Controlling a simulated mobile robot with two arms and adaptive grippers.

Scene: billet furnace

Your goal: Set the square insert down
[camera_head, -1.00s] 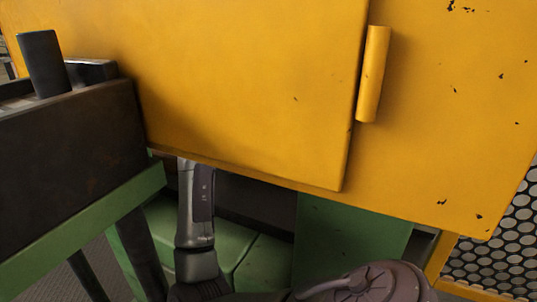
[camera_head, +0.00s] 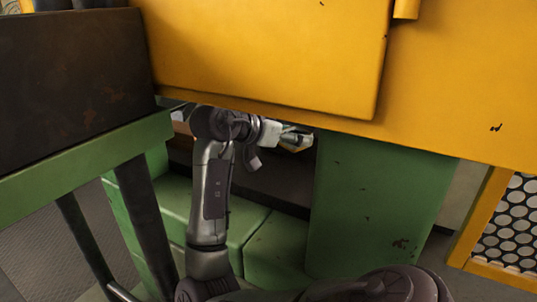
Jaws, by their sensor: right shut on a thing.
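My right gripper (camera_head: 294,138) is in the opening under the yellow panel, at the end of my arm that rises from the bottom of the view. It is small in the picture and partly shaded. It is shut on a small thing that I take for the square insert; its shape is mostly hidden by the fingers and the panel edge. I cannot tell whether the insert touches any surface. My left gripper is not in view.
A yellow panel (camera_head: 265,55) hangs just above my right gripper. A green upright plate (camera_head: 375,205) stands right of it, and a green base (camera_head: 265,240) lies below. A dark block on a green-framed stand (camera_head: 75,75) is at left. Perforated mesh (camera_head: 512,225) is at right.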

